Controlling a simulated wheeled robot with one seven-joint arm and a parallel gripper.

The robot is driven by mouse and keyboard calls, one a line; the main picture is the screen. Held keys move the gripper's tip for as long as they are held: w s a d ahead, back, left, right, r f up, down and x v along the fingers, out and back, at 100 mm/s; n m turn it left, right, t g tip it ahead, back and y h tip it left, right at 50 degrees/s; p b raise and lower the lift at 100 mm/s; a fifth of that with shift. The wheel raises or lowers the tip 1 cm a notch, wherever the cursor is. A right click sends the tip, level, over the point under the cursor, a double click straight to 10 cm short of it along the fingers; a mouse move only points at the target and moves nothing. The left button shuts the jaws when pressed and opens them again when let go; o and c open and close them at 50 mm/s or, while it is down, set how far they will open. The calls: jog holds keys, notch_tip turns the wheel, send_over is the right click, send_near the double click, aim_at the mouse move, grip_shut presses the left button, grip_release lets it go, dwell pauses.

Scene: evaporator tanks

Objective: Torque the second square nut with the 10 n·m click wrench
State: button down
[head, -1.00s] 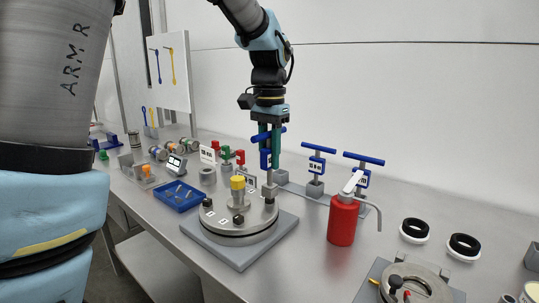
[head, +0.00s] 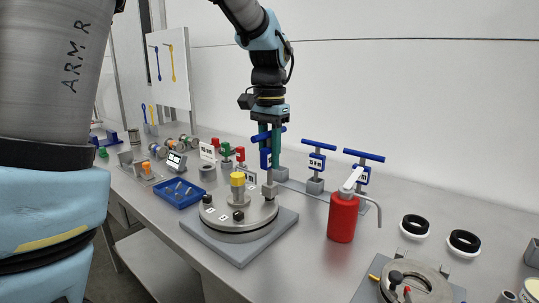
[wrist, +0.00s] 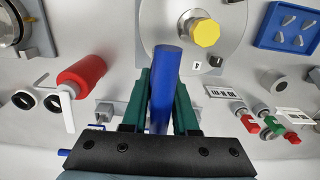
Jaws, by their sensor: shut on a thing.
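My gripper (head: 270,135) points down over the back right edge of the round flange lid (head: 245,226). Its green fingers are shut on a blue T-handle click wrench (head: 265,158). The wrench also shows between the fingers in the wrist view (wrist: 165,90). The wrench is upright, its grey lower end (head: 269,190) at the lid's edge; any nut under it is hidden. I cannot read its torque label. Dark nuts show at the lid's left (head: 207,200) and front (head: 238,216). A yellow knob (head: 237,182) stands near the middle.
Two other blue T-handle wrenches (head: 317,162) (head: 362,176) stand on a rack behind. A red pump bottle (head: 342,218) stands right of the lid. A blue tray (head: 178,196) lies left. Black-and-white rings (head: 415,226) and another round fitting (head: 415,286) are at the right.

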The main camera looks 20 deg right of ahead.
jog(key=shift+f, duration=0.45)
dwell(0.6)
jog(key=shift+m, duration=1.2)
jog(key=shift+m+p, duration=0.3)
jog(key=shift+p, duration=0.05)
jog(key=shift+m+p, duration=0.35)
jog(key=shift+m, duration=0.85)
jog(key=shift+m+p, duration=0.35)
jog(key=shift+m, duration=0.75)
